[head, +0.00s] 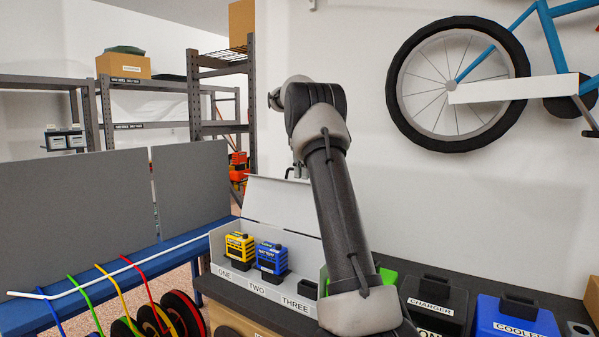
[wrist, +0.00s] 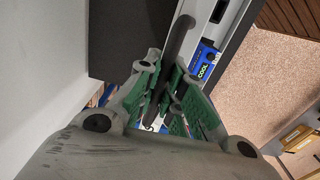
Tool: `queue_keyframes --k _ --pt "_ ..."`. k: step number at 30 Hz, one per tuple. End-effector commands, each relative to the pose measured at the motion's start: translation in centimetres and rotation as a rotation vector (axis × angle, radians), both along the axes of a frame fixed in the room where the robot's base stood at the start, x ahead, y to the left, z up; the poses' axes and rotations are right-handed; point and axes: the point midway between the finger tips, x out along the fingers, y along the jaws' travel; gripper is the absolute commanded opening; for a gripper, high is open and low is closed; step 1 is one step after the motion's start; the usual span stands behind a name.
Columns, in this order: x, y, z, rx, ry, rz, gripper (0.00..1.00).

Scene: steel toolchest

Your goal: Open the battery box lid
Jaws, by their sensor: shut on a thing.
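The battery box (head: 262,286) is a pale grey tray labelled ONE, TWO, THREE. Its white lid (head: 280,204) stands raised along the back edge. A yellow battery (head: 239,247) sits at ONE and a blue battery (head: 271,258) at TWO. The area above THREE is partly hidden by my arm. My gripper (head: 297,172) is at the lid's top edge, small and partly behind my arm. In the wrist view, its green-padded fingers (wrist: 172,92) are closed around a dark bar (wrist: 178,40), which appears to be the lid's handle.
A black charger box (head: 434,302) and a blue cooler box (head: 515,318) stand to the right on the dark top. A white wall is behind.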

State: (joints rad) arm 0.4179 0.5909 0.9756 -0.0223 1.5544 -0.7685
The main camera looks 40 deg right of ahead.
Motion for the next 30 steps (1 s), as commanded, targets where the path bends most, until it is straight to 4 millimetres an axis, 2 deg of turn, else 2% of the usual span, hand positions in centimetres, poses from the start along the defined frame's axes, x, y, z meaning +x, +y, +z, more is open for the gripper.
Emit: queue_keyframes --k 7,21,22,25,26,30 --pt "0.28 -0.95 -0.33 -0.003 -0.001 0.001 0.0" --pt "0.33 -1.13 -0.42 -0.003 -0.001 0.001 0.0" --pt "0.33 -1.13 -0.42 -0.003 -0.001 0.001 0.11" --pt "0.33 -1.12 -0.42 -0.003 -0.001 0.0 0.29" --pt "0.34 -1.11 -0.42 -0.003 -0.001 0.0 0.32" --pt "0.36 -1.08 -0.46 -0.002 -0.001 0.0 0.32"
